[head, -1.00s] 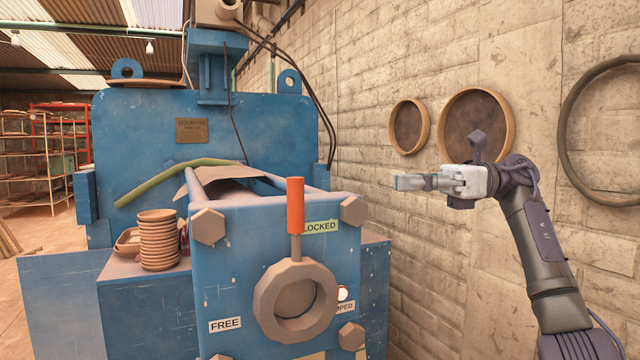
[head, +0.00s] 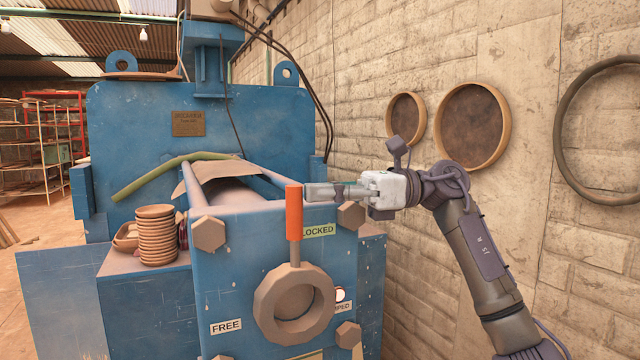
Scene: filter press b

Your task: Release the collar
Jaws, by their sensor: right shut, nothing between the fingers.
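The collar (head: 264,302) is a brown faceted ring on the front plate of the blue press. Its lever with an orange handle (head: 294,214) stands upright from the top of the ring, beside the LOCKED label (head: 318,230). The FREE label (head: 226,326) is at the ring's lower left. My right gripper (head: 308,192) is shut and empty. Its tips point left and appear just right of the handle's upper part; I cannot tell whether they touch it. My left gripper is not in view.
Large hex nuts (head: 208,233) stick out at the plate's corners; one (head: 351,215) sits just under my right gripper. A stack of brown bowls (head: 157,235) stands on the ledge at left. The brick wall (head: 545,150) with round sieves (head: 472,127) bounds the right side.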

